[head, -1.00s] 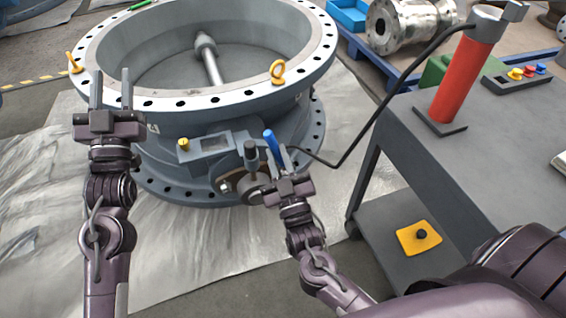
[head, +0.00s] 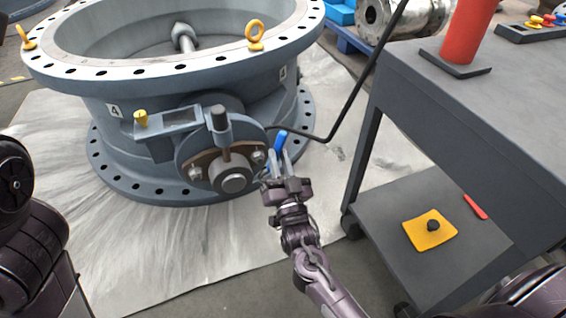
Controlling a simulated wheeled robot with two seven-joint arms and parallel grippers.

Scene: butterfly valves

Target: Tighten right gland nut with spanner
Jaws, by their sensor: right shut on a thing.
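The right gland nut (head: 258,156) is a small silver nut on the right of the brown gland plate; the left gland nut (head: 195,172) shows on the other side. My right gripper (head: 281,165) is just right of the gland, shut on the blue spanner (head: 280,141). The fingers hide part of the spanner, and I cannot tell whether it touches the right nut. My left arm is at the left edge, its gripper out of view.
A grey cart (head: 440,100) stands at the right, with a red post (head: 468,35) on top and a yellow pad (head: 428,231) on its lower shelf. The silver sheet (head: 130,250) is clear in front.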

